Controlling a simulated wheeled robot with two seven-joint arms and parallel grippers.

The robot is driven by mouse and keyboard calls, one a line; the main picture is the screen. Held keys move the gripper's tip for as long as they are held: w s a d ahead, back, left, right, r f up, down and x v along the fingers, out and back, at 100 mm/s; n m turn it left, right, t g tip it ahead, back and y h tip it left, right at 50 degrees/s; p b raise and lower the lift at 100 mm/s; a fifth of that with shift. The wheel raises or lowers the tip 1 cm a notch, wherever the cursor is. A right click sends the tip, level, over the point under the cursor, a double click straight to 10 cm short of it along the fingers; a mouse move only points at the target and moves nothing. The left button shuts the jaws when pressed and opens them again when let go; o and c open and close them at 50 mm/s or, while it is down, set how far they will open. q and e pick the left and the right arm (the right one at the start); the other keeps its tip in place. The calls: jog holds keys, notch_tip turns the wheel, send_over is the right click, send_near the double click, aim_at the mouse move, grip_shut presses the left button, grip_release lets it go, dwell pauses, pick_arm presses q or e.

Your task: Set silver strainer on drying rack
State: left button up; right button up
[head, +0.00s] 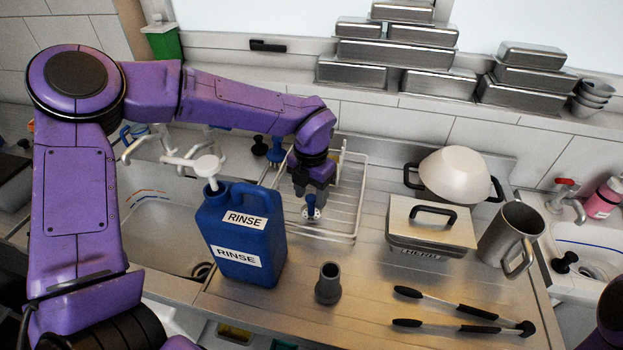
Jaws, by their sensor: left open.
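The white wire drying rack (345,238) stands on the steel counter behind the blue jug. My left gripper (310,192) reaches down over the rack, with its jaws open. My right gripper is out of view; only a bit of my right arm shows at the lower right edge.
A blue RINSE jug (245,235) stands left of the rack. A grey cup-like piece (328,283) stands in front. A lidded steel box (430,228), a pot with a pale bowl (455,172) and a metal jug (510,235) stand right.

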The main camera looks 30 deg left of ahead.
aim_at(311, 197)
pick_arm(q)
notch_tip(311, 197, up, 10)
jog(key=b, duration=0.1)
jog(key=shift+r, duration=0.2)
